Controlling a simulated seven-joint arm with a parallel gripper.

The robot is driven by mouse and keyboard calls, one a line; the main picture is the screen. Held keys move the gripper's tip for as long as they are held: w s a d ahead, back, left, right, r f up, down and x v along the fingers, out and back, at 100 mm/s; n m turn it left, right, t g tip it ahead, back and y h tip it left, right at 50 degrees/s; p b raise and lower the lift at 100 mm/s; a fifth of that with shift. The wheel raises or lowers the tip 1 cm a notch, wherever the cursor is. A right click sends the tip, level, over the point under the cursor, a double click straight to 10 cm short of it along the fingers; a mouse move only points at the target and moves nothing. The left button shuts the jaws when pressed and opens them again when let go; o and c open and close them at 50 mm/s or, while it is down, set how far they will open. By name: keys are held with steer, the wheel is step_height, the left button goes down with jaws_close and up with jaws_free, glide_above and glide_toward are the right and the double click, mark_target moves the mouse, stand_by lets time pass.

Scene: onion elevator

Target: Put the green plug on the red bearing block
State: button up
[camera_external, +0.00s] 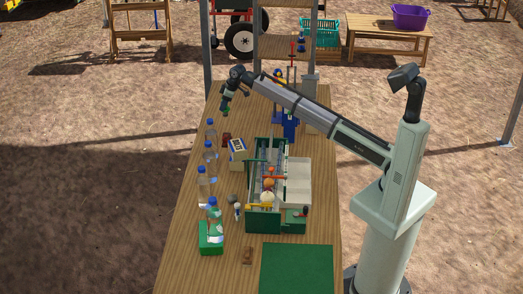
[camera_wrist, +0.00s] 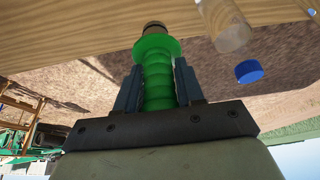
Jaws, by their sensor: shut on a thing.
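The green plug (camera_wrist: 157,75) is ribbed, with a wide flange and a tan end. In the wrist view it sits between the two grey fingers of my gripper (camera_wrist: 157,88), which is shut on it. In the external view my gripper (camera_external: 225,104) is above the far left part of the table, and the plug is only a small green patch there. A small dark red block (camera_external: 227,139) stands on the table below the gripper, beside the bottles; it looks like the red bearing block, but it is too small to be sure. The plug is apart from it.
Several clear bottles with blue caps (camera_external: 202,187) line the table's left edge, one on a green block (camera_external: 211,247). A white and yellow box (camera_external: 237,149) stands right of the red block. A green-framed machine (camera_external: 263,222) fills the middle. A green mat (camera_external: 296,270) lies clear in front.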

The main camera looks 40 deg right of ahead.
steer(key=shift+f, duration=5.6)
steer(key=shift+f, duration=0.15)
steer(key=o, duration=1.1)
steer(key=v, duration=1.2)
steer(key=shift+r, duration=0.2)
